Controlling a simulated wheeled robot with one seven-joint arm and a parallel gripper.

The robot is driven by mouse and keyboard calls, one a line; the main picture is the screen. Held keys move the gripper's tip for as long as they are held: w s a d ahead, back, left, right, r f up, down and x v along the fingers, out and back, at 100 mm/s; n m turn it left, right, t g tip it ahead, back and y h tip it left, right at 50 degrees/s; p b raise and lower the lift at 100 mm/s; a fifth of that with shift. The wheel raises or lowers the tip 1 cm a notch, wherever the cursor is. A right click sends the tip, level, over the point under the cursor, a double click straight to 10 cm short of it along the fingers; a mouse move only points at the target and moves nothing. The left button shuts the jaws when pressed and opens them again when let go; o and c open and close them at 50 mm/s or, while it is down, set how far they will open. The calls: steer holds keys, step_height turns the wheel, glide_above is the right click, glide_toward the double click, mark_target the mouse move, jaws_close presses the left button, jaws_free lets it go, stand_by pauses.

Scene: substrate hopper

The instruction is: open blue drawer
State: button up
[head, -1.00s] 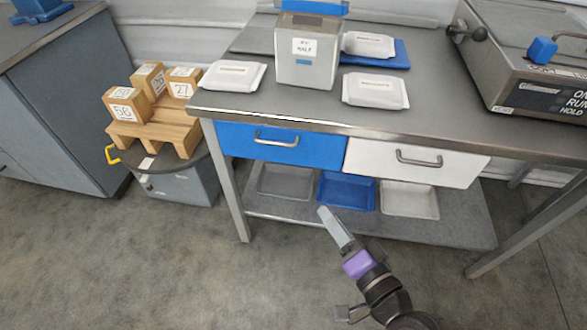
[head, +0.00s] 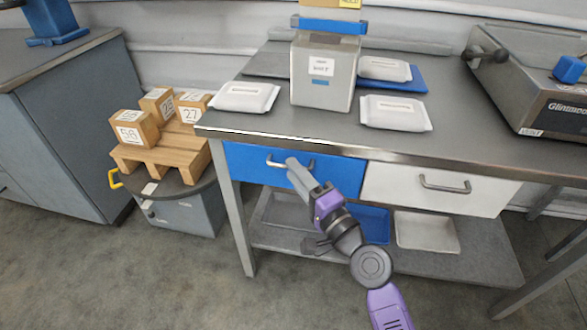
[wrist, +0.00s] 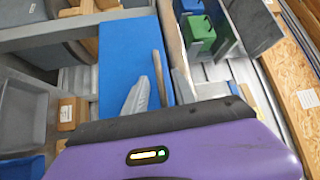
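The blue drawer (head: 245,165) is under the worktop's left half, its front level with the white drawer beside it. Its metal bar handle (head: 272,163) is partly hidden by my gripper (head: 292,164), whose tips are at the handle's right part. In the wrist view, the blue front (wrist: 118,55) shows with the handle (wrist: 158,78) running lengthwise. My gripper (wrist: 160,92) has grey fingers spread apart there, with the handle appearing between them. I cannot tell whether they touch it.
The white drawer (head: 390,186) is to the right. A lower shelf (head: 470,262) holds shallow trays. The worktop carries a clear hopper box (head: 322,85) and white packets. Numbered wooden blocks (head: 135,130) sit on a pallet at left. The floor in front is clear.

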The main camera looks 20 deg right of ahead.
steer(key=shift+w+a, duration=0.1)
steer(key=shift+w, duration=0.45)
jaws_close()
stand_by(1.1)
